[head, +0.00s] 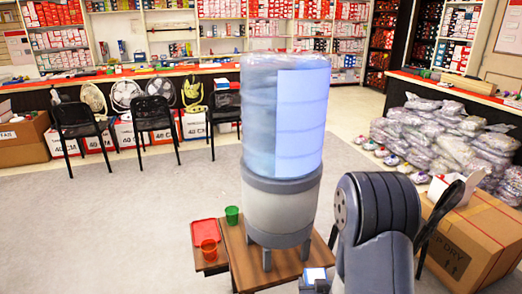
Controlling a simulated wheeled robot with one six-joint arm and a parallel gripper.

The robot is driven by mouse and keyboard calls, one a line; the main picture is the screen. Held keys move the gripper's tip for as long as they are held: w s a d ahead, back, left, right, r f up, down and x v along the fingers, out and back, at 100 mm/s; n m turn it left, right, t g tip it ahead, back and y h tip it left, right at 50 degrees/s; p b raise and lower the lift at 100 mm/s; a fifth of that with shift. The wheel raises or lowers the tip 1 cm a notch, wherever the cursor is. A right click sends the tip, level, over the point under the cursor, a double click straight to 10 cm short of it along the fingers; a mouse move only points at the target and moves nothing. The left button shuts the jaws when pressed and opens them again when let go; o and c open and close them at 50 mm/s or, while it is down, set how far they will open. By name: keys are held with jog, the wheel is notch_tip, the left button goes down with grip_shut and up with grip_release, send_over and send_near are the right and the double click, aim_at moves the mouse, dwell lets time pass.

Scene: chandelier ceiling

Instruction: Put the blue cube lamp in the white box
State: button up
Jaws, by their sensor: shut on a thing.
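The blue cube lamp (313,274), a small cube with a bright whitish face and blue edges, shows at the bottom edge of the head view, just right of the wooden table. A dark tip of my gripper (322,286) is against it, shut on it. The rest of the gripper is hidden behind my grey arm or cut off by the frame. A white box (447,194) with raised flaps shows to the right of my arm, at the large cardboard box; a black curved part partly covers it.
A large blue water dispenser (262,120) stands on a small wooden table (236,262) left of my arm. A green cup (232,215), red tray (204,231) and orange cup (209,249) are beside it. A cardboard box (480,235) and wrapped packages (430,140) fill the right.

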aim_at(316, 274)
jog(key=shift+s+r+p, duration=0.2)
jog(key=shift+r+p, duration=0.55)
jog(key=shift+p, duration=0.2)
jog(key=shift+s+r+p, duration=0.15)
jog(key=shift+r+p, duration=0.65)
jog(key=shift+p, duration=0.15)
jog(key=shift+s+r+p, duration=0.2)
jog(key=shift+r+p, duration=0.55)
jog(key=shift+p, duration=0.2)
jog(key=shift+f, duration=0.15)
